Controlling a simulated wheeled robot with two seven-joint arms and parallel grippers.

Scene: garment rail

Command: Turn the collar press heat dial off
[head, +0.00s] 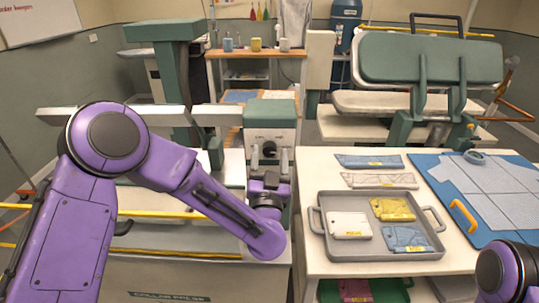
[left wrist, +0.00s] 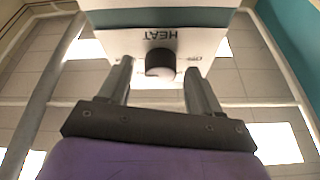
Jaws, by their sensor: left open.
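The collar press control box (head: 270,113) has a green top and a pale front panel. The dark round heat dial (head: 269,150) is on that panel, partly hidden by my gripper. In the left wrist view the dial (left wrist: 160,63) shows under the upside-down word HEAT, with small marks to either side; its pointer cannot be made out. My left gripper (head: 268,181) is right in front of the panel. In the left wrist view its two fingers stand apart, one on each side of the dial, with a gap showing on both sides. My right gripper is out of view.
A grey tray (head: 316,222) with folded cloths stands on the white table at right, beside a blue mat (head: 437,185). Yellow rails (head: 150,213) run across the press at left. A green padded press (head: 430,60) stands behind. Part of my right arm shows at lower right.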

